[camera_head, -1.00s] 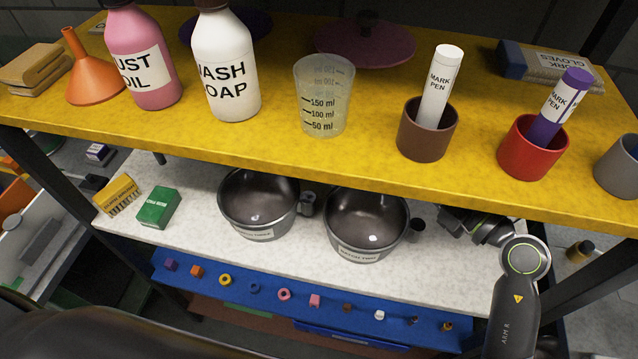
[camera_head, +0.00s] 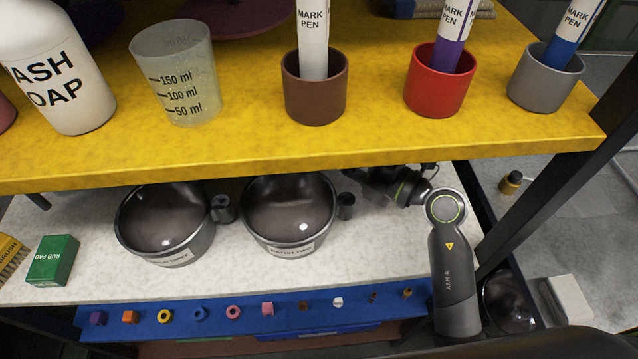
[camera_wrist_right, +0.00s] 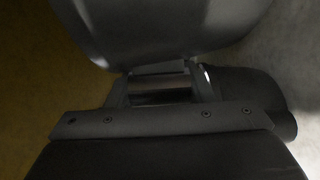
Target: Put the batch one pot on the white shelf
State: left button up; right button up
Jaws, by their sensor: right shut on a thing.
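Two dark grey pots stand on the white shelf (camera_head: 60,215), under the yellow shelf. The left one (camera_head: 165,218) is labelled batch three, the right one (camera_head: 289,215) batch two. I cannot read a batch one label anywhere. In the right wrist view my right gripper (camera_wrist_right: 160,88) is shut on part of a grey, rounded pot (camera_wrist_right: 165,30). That pot's label is not visible, and the picture is dark. My left gripper is not in view.
The yellow shelf (camera_head: 240,155) overhangs the white one and carries a beaker (camera_head: 178,75), bottles and pen cups. A green rub pad box (camera_head: 52,260) lies left of the pots. A dark, round, shiny thing (camera_head: 508,303) sits low at right. A black post borders the right.

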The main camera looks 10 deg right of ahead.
notch_tip(320, 180, down, 9)
jog(key=shift+r+b, duration=0.1)
jog(key=shift+b, duration=0.4)
jog(key=o, duration=1.5)
jog(key=shift+f, duration=0.2)
jog(key=shift+c, duration=0.2)
jog(key=shift+s+d+r, duration=0.1)
jog(key=b+v, duration=0.1)
jog(key=v, duration=0.5)
jog(key=shift+s+d+b, duration=0.1)
jog(key=shift+b, duration=0.25)
jog(key=shift+s+d, duration=0.35)
jog(key=shift+s, duration=0.05)
